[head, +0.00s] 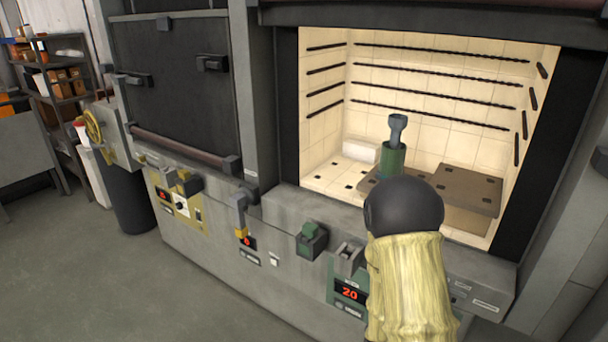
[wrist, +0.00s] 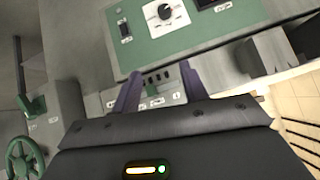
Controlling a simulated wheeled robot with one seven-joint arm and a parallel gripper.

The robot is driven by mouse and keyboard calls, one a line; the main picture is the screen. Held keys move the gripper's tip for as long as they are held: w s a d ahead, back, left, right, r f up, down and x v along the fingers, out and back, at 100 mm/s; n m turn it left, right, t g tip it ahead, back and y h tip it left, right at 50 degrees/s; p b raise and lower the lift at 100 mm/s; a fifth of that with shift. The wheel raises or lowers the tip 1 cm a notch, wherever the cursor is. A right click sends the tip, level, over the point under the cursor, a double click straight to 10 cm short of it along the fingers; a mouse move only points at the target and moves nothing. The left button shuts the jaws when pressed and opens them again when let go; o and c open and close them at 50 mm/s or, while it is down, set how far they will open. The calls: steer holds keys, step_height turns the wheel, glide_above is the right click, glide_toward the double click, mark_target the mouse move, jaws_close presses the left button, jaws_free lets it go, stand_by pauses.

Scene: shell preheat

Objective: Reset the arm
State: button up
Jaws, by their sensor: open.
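My gripper (wrist: 158,82) shows in the wrist view with its two dark purple fingers spread apart and nothing between them. Beyond the fingers is a grey and green machine front. In the head view, my arm rises at the lower right in a yellow sleeve with a black rounded joint. I cannot make out my gripper for certain there. A green upright cylinder with a blue-grey top (head: 397,128) shows directly above the joint, against the open furnace chamber. Its lower end is hidden, so I cannot tell what it rests on.
The open furnace chamber (head: 425,110) has pale tiles, dark rods and a brown slab (head: 465,190). A control ledge with a red display (head: 349,291) runs below. A closed dark door (head: 175,85) is left. A green handwheel (wrist: 25,158) shows in the wrist view. Floor is clear at lower left.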

steer(key=s+a+r+n+g+y, duration=0.2)
steer(key=s+a+r+n, duration=0.1)
steer(key=s+r, duration=0.3)
steer(key=s+a+r+n+g+y, duration=0.2)
steer(key=s+a+r+n+g, duration=0.1)
steer(key=s+a+r+n, duration=0.1)
step_height(320, 180, up, 3)
steer(key=shift+s+r+n+g+y, duration=0.25)
steer(key=shift+s+n, duration=0.35)
steer(key=shift+s, duration=0.5)
steer(key=shift+a, duration=0.1)
steer(key=shift+c, duration=0.8)
steer(key=shift+w+f, duration=0.1)
steer(key=shift+w, duration=0.05)
